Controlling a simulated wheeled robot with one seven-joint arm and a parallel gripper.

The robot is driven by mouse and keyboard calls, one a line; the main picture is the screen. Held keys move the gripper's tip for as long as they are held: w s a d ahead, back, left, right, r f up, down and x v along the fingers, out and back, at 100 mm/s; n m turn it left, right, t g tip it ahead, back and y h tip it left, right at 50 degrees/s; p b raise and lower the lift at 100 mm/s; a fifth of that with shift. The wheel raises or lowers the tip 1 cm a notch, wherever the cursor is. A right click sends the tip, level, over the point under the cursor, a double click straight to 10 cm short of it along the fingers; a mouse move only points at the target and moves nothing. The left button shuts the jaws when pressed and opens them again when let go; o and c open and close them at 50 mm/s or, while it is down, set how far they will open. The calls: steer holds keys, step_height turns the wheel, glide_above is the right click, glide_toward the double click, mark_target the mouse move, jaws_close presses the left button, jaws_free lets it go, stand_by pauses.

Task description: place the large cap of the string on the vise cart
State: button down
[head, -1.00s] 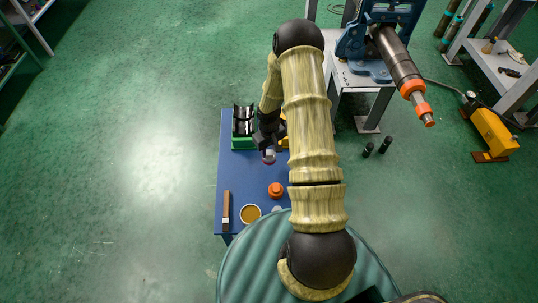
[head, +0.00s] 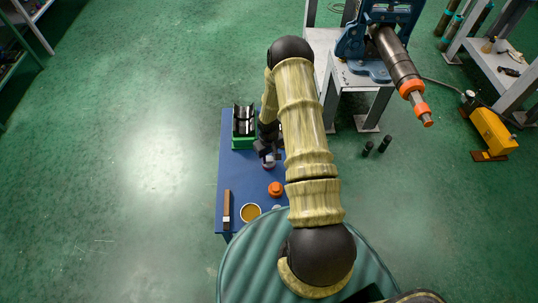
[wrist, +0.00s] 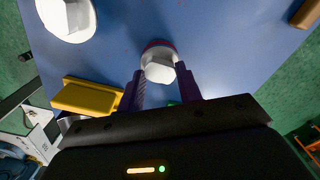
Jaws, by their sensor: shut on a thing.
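An orange cap (head: 275,189) sits on the cart, nearer me. A larger white cap-like piece (wrist: 68,15) shows at the top left of the wrist view. The pipe string (head: 395,55) is clamped in the blue vise (head: 355,42), with orange pieces (head: 413,90) at its near end.
The cart also bears a green box with black pieces (head: 243,125), a brush (head: 226,205) and a tin (head: 250,213). A yellow block (wrist: 87,97) shows beside my gripper in the wrist view. Two dark cylinders (head: 377,147) stand on the floor. Bare cart top lies left of my gripper.

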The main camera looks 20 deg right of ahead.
mark_target(269, 158)
steer(key=shift+f, duration=0.15)
steer(key=c, duration=0.9)
jaws_free()
steer(key=shift+c, duration=0.2)
steer(key=shift+r, duration=0.2)
step_height(269, 158, up, 12)
steer(key=b, duration=0.3)
steer(key=shift+w, duration=0.1)
